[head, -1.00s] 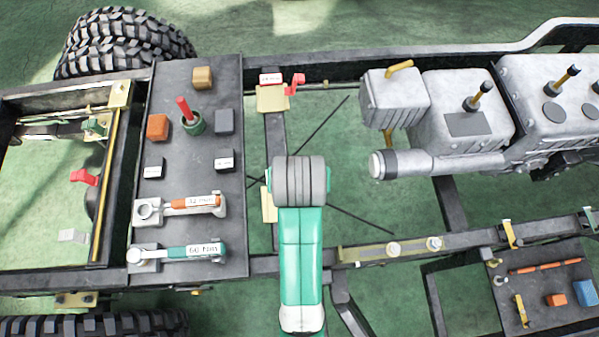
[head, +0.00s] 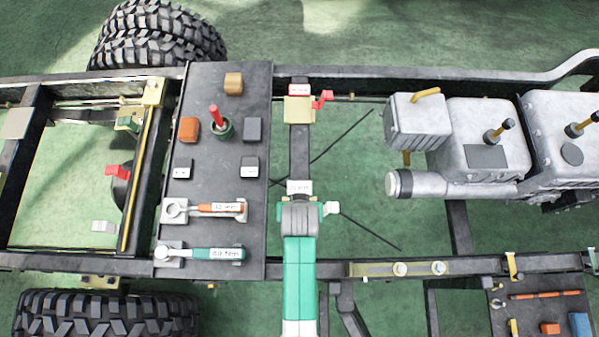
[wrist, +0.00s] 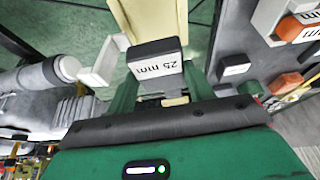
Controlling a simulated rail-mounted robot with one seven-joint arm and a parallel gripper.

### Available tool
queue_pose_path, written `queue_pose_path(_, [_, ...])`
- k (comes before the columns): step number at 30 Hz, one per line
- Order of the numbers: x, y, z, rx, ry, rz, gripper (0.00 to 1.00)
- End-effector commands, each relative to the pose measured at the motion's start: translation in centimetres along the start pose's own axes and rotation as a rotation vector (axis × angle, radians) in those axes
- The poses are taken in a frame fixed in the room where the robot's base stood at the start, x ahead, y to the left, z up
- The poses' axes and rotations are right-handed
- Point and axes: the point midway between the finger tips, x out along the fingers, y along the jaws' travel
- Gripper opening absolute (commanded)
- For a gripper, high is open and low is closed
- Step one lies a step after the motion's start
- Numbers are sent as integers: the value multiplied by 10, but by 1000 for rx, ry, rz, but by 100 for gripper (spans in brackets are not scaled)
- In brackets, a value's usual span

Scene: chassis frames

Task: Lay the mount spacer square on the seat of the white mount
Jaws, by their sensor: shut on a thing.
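My gripper (wrist: 162,85) is shut on the mount spacer (wrist: 155,57), a dark block with a white "25 mm" face, in the wrist view. A tan plate (wrist: 143,15) lies beyond and under the spacer. A white bracket, part of the white mount (wrist: 103,62), stands just left of the spacer, apart from it. In the head view the white mount (head: 331,208) pokes out right of my wrist. I cannot tell whether the spacer touches the plate.
The dark board (head: 210,130) at left carries two labelled blocks (head: 250,167), coloured blocks and two handled tools (head: 215,253). Grey engine housings (head: 480,140) stand at right. Open frame space lies between.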

Motion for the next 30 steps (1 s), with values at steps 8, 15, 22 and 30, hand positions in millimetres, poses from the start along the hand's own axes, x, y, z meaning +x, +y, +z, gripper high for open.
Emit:
queue_pose_path(8, [26,0,11,0,0,0,27])
queue_pose_path(15, [44,0,18,0,-1,0,27])
queue_pose_path(22, [48,0,20,0,0,0,27])
queue_pose_path(30, [48,0,20,0,0,0,27])
